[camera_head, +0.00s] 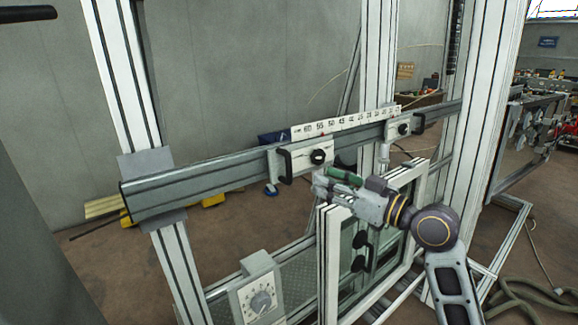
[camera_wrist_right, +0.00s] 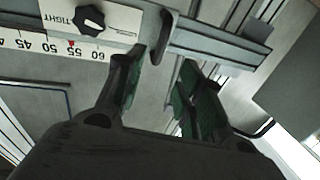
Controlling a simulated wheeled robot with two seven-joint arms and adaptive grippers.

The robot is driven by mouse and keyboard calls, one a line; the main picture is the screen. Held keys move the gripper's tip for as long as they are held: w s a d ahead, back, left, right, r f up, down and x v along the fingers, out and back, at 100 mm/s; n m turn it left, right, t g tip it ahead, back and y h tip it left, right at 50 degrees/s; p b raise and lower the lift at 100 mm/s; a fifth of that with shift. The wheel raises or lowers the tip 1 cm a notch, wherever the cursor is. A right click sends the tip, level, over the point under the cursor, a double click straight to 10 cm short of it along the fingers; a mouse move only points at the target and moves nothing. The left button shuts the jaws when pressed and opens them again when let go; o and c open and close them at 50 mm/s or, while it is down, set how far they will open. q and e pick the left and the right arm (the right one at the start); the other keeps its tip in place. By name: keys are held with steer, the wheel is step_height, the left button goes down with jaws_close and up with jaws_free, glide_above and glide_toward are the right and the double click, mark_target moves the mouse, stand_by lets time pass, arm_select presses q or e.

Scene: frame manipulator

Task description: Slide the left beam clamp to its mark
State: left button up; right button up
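The left beam clamp (camera_head: 315,157) is a pale block with a black knob and a dark handle (camera_head: 284,165) on its left side. It sits on the long grey beam (camera_head: 215,182). In the right wrist view, upside down, the clamp plate (camera_wrist_right: 122,17) shows its knob (camera_wrist_right: 90,20) and the word TIGHT. A red mark (camera_wrist_right: 71,44) shows by 55 on the scale. My right gripper (camera_head: 322,180) is just below the clamp. In the wrist view its green-padded fingers (camera_wrist_right: 163,62) are apart and empty, with the handle (camera_wrist_right: 166,38) just beyond the gap. My left gripper is not in view.
The white number scale (camera_head: 345,122) runs along the beam's top. A second clamp (camera_head: 399,129) sits farther right. White uprights (camera_head: 378,60) cross the beam. A framed panel (camera_head: 335,265) stands below, and a dial box (camera_head: 258,293) is at lower left.

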mark_target(291, 167)
steer(key=p+x, duration=0.3)
steer(key=x, duration=0.8)
steer(key=shift+w+a+r, duration=0.1)
steer(key=shift+w+a, duration=0.1)
steer(key=shift+a, duration=0.05)
steer(key=shift+w+a, duration=0.45)
steer(key=shift+a, duration=0.05)
jaws_close()
